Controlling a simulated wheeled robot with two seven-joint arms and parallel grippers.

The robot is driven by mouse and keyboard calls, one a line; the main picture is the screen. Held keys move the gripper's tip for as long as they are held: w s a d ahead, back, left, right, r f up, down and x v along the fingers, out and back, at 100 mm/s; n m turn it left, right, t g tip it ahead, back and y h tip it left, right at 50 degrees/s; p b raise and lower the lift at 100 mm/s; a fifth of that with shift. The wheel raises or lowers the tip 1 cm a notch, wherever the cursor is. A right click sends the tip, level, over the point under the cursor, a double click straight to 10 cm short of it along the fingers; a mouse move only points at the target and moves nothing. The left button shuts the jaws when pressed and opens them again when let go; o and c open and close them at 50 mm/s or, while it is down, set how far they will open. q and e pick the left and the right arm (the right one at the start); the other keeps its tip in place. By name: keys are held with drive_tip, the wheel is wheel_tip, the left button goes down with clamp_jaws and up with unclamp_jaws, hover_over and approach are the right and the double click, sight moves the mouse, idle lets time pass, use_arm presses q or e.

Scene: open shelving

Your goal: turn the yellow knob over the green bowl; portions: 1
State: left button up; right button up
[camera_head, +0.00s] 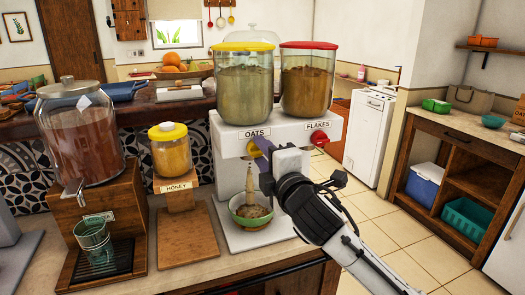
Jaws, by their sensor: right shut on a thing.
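The yellow knob (253,149) is on the front of the white dispenser (228,136), under the OATS label and the yellow-lidded oats jar (245,92). My right gripper (264,150) is shut on the yellow knob and hides part of it. The green bowl (236,214) stands upright on the dispenser's white base, below the knob. A tan column of oats shows between the dispenser and the bowl, and a heap of oats (252,211) lies in the bowl. My left gripper is not in view.
A red knob (319,138) sits to the right, under the FLAKES label and the red-lidded jar (307,85). To the left are a honey jar (170,155) on a wooden stand, a drink dispenser (82,135) and a glass (93,240). An empty wooden board (188,236) lies beside the bowl.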

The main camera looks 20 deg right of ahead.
idle(0.3)
drive_tip(key=o, duration=1)
drive_tip(key=s, duration=1)
drive_tip(key=shift+s+d+b, duration=0.15)
drive_tip(key=shift+b, duration=0.3)
